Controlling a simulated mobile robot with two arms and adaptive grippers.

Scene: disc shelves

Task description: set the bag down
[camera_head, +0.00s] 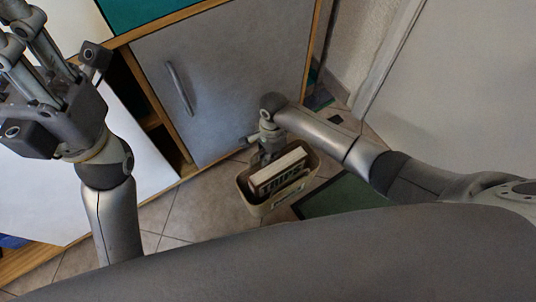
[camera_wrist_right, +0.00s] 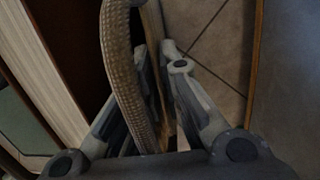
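The bag (camera_head: 258,208) is a beige, open-topped holder with a book (camera_head: 277,172) standing in it, low over the tiled floor in the head view. I cannot tell whether its base touches the floor. My right gripper (camera_head: 269,152) is at its far rim. In the right wrist view the bag's woven edge (camera_wrist_right: 126,75) runs between the fingers of my right gripper (camera_wrist_right: 158,55), which look closed on it. My left gripper (camera_head: 62,42) is raised at the left of the head view, fingers spread and empty.
A cabinet with a grey door (camera_head: 222,75) and wooden edges stands beyond the bag. A dark green mat or panel (camera_head: 345,196) lies to the bag's right. Bare floor tiles (camera_head: 195,212) are clear to its left. A pale wall or door (camera_head: 450,95) is at the right.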

